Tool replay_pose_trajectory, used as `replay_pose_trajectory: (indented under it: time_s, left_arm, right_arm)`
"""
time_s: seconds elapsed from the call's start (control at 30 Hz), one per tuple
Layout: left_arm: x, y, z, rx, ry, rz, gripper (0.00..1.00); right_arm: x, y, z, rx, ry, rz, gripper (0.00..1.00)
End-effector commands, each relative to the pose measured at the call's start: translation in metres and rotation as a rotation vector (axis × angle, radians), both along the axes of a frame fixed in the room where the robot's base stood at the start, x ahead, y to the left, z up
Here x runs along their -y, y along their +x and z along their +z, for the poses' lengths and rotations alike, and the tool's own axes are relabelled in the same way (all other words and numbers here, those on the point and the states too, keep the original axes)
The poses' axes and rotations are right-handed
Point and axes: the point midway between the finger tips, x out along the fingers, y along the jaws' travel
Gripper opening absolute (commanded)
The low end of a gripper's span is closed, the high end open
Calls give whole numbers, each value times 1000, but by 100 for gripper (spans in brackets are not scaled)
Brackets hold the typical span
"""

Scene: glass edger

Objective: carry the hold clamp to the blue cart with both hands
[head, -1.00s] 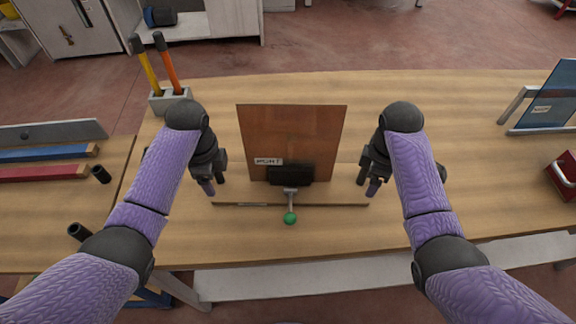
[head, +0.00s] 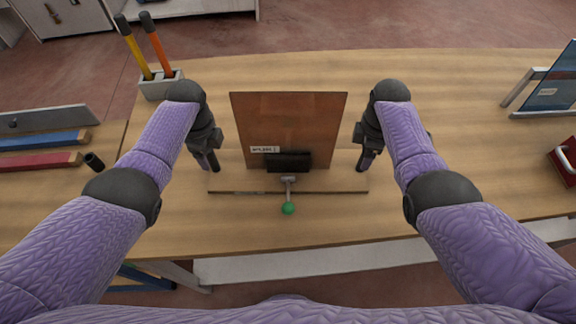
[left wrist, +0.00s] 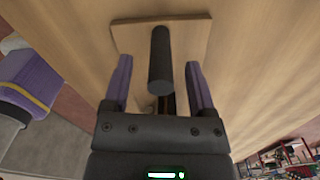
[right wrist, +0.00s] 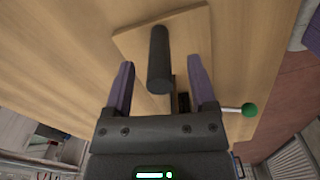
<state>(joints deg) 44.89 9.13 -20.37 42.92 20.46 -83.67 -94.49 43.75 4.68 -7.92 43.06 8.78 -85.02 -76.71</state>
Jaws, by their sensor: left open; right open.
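The hold clamp (head: 288,120) stands on the wooden bench in the middle of the head view. It has an upright brown panel with a label, a wooden base (head: 232,184), a black block and a lever with a green ball (head: 288,208). My left gripper (head: 208,162) is at its left end and my right gripper (head: 368,160) at its right end. In the left wrist view a black bar handle (left wrist: 160,62) lies between the open fingers. In the right wrist view another black bar handle (right wrist: 159,60) lies between the open fingers. The blue cart is not clearly identifiable.
A grey holder (head: 160,84) with yellow and orange handles stands at the back left. Blue (head: 40,140) and red (head: 40,163) bars lie at left. A blue glass panel (head: 552,85) and red block (head: 564,158) are at right. Bench around the clamp is clear.

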Motion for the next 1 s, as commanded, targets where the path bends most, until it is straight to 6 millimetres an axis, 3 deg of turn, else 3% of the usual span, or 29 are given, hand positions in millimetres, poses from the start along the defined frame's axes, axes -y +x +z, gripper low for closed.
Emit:
replay_pose_trajectory:
  time_s: [0.2,0.53,0.87,1.0]
  left_arm:
    - [0,1,-18,1,0,1,73]
    - [0,1,-21,2,0,0,73]
    - [0,1,-21,2,0,0,3]
    - [0,1,-20,2,0,0,0]
  right_arm:
    - [0,0,-18,-1,1,0,73]
    - [0,0,-21,1,1,0,73]
    - [0,0,-21,1,0,0,3]
    - [0,0,-21,1,0,0,0]
